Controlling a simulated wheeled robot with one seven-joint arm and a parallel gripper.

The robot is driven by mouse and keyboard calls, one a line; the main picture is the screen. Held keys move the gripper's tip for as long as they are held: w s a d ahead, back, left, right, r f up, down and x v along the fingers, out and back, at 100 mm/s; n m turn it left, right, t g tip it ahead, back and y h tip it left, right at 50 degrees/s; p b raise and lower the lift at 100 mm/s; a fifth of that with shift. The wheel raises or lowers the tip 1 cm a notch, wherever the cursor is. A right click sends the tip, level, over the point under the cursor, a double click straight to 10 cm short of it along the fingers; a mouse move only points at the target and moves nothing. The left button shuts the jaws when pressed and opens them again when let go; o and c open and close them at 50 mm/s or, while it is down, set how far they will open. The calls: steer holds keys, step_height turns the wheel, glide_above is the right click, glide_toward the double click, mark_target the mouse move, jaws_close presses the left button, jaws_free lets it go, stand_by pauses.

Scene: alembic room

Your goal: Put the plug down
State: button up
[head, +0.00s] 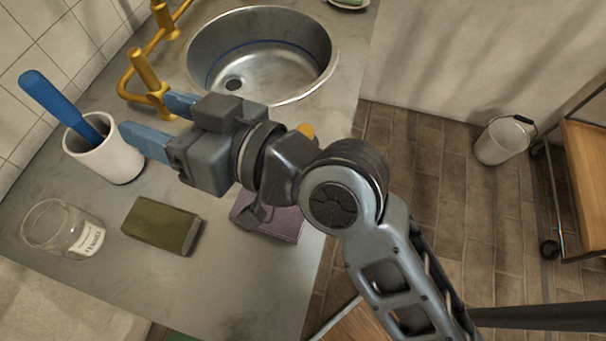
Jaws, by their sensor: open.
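My gripper (146,114) is above the counter at the left of the sink, its two blue fingers spread wide and pointing left. I see nothing held between the fingers; the brass tap shows close to them. I cannot pick out a plug for sure. A small dark round spot (234,84) lies on the floor of the round steel sink (290,70); I cannot tell whether it is the open drain or a plug in it. My arm and wrist hide part of the counter.
On the grey counter (215,290) stand a white cup (118,160) with a blue-handled tool (55,100), a labelled glass jar (60,230), a green sponge block (160,224) and a folded purple cloth (280,225). The brass tap (145,68) rises at the back. A bucket (503,142) stands on the floor.

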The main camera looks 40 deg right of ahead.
steer(key=s+d+f+m+h, duration=0.1)
steer(key=s+f, duration=0.1)
steer(key=s+d+f+m+h, duration=0.1)
steer(key=s+d+f+h, duration=0.1)
steer(key=s, duration=0.1)
steer(key=s+d+f+m+h, duration=0.1)
steer(key=s+d+f+m, duration=0.1)
steer(key=s+f, duration=0.1)
steer(key=shift+d, duration=0.15)
steer(key=s+d+f, duration=0.1)
steer(key=s, duration=0.1)
steer(key=s+d+h, duration=0.1)
steer(key=s, duration=0.1)
steer(key=s+d+f+h, duration=0.1)
steer(key=s, duration=0.1)
steer(key=shift+s+d+f+m, duration=0.1)
steer(key=shift+d+f+m, duration=0.2)
steer(key=shift+d+f, duration=0.05)
steer(key=s+d+n+h, duration=0.1)
steer(key=s+d, duration=0.3)
steer(key=s, duration=0.3)
steer(key=s+d+n, duration=0.1)
steer(key=s+d, duration=0.3)
steer(key=s, duration=0.3)
steer(key=shift+s+d+r+g+h, duration=0.25)
steer(key=shift+d+r+g+h, duration=0.05)
steer(key=shift+d+r+h, duration=0.15)
